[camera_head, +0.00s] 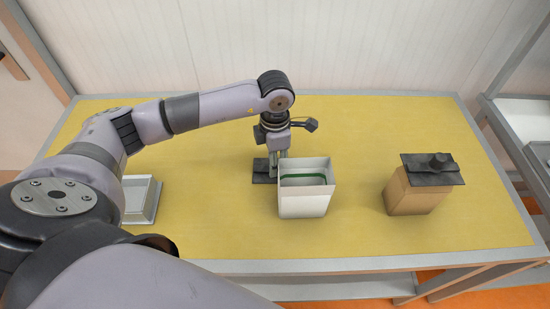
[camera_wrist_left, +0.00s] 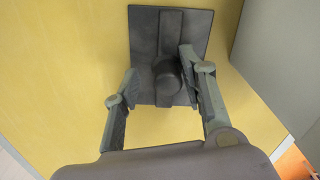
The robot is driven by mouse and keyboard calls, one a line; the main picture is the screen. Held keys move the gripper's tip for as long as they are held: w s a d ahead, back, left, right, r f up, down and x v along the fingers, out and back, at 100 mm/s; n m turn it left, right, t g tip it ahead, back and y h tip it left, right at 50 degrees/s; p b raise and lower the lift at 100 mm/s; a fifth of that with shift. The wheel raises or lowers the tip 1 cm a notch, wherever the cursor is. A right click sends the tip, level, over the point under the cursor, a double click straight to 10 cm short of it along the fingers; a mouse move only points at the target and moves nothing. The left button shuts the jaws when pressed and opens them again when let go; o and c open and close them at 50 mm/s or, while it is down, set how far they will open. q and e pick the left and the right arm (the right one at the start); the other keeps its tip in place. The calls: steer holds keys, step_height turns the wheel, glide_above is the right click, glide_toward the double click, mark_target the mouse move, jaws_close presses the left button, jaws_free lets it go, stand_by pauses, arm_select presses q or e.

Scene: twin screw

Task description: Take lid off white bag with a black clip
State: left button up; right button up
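The white bag (camera_head: 305,200) stands upright on the table with its top open; a green band shows inside. A dark square lid with a raised bar and round knob lies flat on the table (camera_head: 262,179), left of and behind the white bag. It also shows in the left wrist view (camera_wrist_left: 196,25). My left gripper (camera_head: 276,174) points down over this lid, close behind the bag. In the left wrist view its fingers (camera_wrist_left: 160,64) are apart, one on each side of the knob, with gaps visible. My right gripper is not in view.
A brown bag (camera_head: 412,201) with a similar dark knobbed lid (camera_head: 428,177) on top stands to the right. A pale tray (camera_head: 142,200) sits at the left, partly behind my arm. Yellow table top (camera_head: 355,130) is clear between the bags. A metal rack (camera_head: 500,130) borders the right.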

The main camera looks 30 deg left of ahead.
arm_select(q)
steer(key=shift+r, duration=0.5)
step_height(320, 180, up, 11)
steer(key=b, duration=0.3)
steer(key=shift+r, duration=0.2)
